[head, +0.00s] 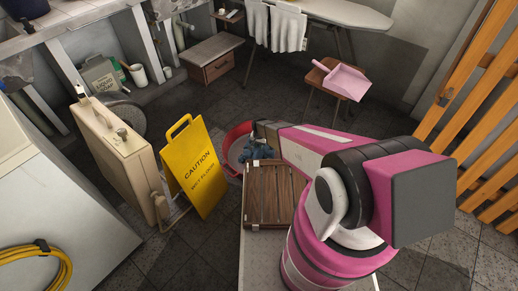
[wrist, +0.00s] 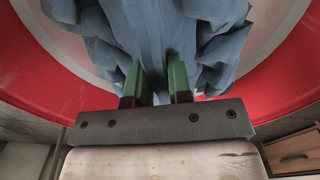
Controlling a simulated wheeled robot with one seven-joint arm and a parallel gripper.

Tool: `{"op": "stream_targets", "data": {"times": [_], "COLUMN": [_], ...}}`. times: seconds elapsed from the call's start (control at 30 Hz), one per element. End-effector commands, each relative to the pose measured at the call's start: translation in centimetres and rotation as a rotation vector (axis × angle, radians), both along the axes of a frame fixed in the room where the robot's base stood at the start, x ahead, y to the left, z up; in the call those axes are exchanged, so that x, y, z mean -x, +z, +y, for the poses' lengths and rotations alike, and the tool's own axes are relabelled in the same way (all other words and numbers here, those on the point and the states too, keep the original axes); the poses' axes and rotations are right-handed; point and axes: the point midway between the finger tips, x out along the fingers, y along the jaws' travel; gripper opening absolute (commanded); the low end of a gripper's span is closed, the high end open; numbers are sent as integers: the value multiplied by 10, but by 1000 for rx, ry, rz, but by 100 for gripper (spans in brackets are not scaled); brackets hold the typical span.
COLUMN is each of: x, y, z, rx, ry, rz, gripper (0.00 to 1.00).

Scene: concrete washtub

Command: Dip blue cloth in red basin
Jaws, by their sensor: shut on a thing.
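The red basin (head: 229,146) stands on the dark floor in the head view, between the yellow sign and my arm. Its red wall (wrist: 50,75) and pale inside fill much of the wrist view. The blue cloth (head: 258,150) hangs bunched at my gripper in the head view. In the wrist view the blue cloth (wrist: 150,30) lies between and beyond the green fingers of my gripper (wrist: 158,82), which is shut on it. The cloth is over the basin's inside. I cannot tell whether its lower end touches the bottom, and my arm hides part of the basin.
A yellow caution sign (head: 194,167) stands close left of the basin, with a beige case-like unit (head: 118,150) beyond it. A stool (head: 327,85) holds a pink dustpan (head: 343,80). Dark floor behind the basin is clear.

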Motion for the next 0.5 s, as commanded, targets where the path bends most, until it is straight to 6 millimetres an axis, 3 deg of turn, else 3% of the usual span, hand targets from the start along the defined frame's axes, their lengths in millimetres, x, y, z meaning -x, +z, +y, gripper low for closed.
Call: {"op": "stream_targets", "data": {"times": [0.5], "x": [1], "y": [46], "z": [0], "rx": [0], "ry": [0], "rz": [0], "gripper": [0]}}
